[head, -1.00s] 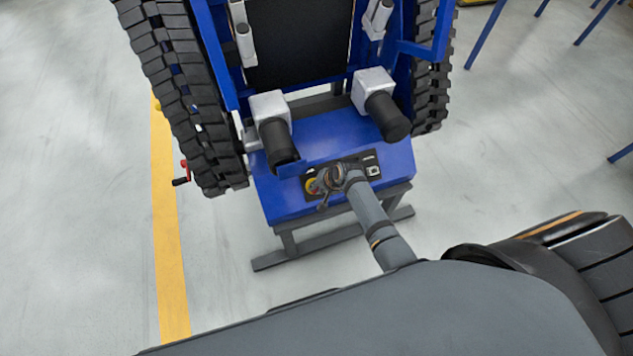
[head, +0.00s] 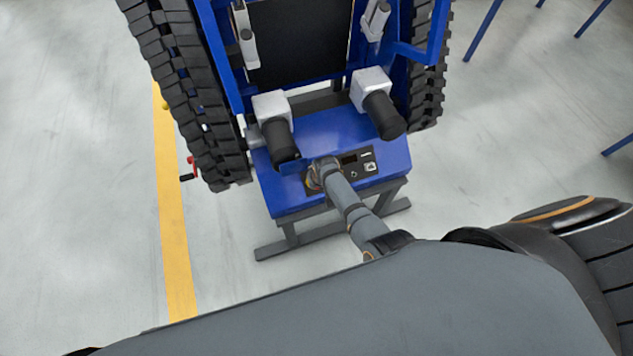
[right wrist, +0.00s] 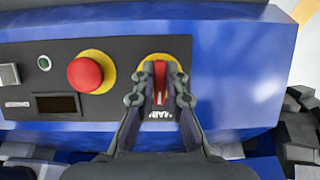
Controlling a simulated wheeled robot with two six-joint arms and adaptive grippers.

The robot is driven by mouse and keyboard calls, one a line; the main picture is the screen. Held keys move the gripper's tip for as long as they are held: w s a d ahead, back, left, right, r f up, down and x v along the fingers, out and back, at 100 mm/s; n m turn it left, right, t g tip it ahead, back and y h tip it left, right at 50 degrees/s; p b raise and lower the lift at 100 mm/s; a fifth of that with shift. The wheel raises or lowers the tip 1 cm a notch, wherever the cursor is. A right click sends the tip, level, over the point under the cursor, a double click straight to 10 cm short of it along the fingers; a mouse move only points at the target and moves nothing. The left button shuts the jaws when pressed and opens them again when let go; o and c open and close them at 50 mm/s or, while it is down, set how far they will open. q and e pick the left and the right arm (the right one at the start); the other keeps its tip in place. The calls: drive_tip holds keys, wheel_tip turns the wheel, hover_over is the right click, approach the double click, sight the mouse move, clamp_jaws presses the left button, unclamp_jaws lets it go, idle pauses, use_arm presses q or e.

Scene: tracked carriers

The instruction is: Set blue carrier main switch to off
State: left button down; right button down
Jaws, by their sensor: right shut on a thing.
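The blue carrier (head: 310,145) stands ahead of me, with a black control panel (head: 358,165) on its near end. In the right wrist view, the red main switch (right wrist: 160,84) sits on a yellow plate (right wrist: 157,60) above the letters "MAIN". My right gripper (right wrist: 160,88) is shut on the red switch handle, one finger on each side. The handle points up and down in that view. In the head view, my right gripper (head: 314,177) is at the panel's left end, where my arm hides the switch. My left gripper is not in view.
A red mushroom button (right wrist: 85,74) on a yellow ring is beside the switch. A green button (right wrist: 44,63) and a dark display (right wrist: 56,104) lie further left. Black tracks (head: 190,100) flank the carrier.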

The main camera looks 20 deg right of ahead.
idle(0.3)
drive_tip(key=c, duration=1.4)
unclamp_jaws()
drive_tip(key=v, duration=0.7)
drive_tip(key=shift+r, duration=0.25)
drive_tip(key=shift+s+f, duration=0.1)
drive_tip(key=shift+s, duration=0.05)
